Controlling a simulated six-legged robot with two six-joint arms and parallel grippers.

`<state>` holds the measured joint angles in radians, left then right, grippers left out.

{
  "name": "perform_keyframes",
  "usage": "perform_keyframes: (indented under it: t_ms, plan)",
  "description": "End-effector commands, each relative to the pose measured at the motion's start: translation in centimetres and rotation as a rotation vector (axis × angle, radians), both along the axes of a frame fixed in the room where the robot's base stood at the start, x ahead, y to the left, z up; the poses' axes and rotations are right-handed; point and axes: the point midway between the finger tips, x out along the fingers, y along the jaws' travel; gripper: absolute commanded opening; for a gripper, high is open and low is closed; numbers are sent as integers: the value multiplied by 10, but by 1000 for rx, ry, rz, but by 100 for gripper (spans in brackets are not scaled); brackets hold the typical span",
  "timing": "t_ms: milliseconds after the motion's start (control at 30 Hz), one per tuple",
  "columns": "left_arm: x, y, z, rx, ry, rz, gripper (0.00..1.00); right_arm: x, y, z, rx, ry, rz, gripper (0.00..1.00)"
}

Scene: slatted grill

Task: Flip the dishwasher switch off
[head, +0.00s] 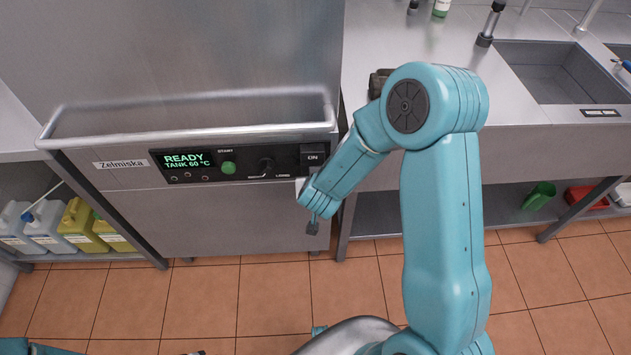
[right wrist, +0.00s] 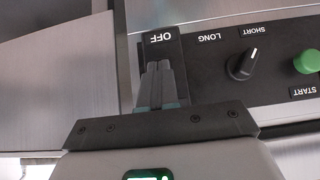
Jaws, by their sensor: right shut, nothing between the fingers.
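The dishwasher (head: 220,215) stands at the left in the head view, with a black control panel on its front. Its switch (head: 313,154) is a dark rocker at the panel's right end, and the word ON shows on it there. In the right wrist view the picture is upside down, and the switch (right wrist: 160,44) shows the word OFF just beyond my fingertips. My right gripper (right wrist: 160,72) is shut and empty, its fingers pointing at the switch. I cannot tell whether they touch it. In the head view its fingers are hidden by my arm. My left gripper is not in view.
A green start button (head: 228,168) and a dial (head: 266,166) sit left of the switch. The display (head: 186,160) reads READY, TANK 60 °C. A steel counter with a sink (head: 548,72) stands at the right. Several canisters (head: 78,222) stand on the lower left.

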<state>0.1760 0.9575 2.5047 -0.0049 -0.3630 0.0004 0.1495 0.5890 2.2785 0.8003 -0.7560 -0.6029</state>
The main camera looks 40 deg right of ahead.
Motion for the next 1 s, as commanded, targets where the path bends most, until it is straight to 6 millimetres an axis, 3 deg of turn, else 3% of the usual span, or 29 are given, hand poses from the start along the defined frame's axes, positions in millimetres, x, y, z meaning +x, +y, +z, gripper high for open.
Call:
perform_keyframes:
  t_ms: [1000]
  plan:
    - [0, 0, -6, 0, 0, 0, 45, -3, 2, -12, 0, 0, 0, 0]
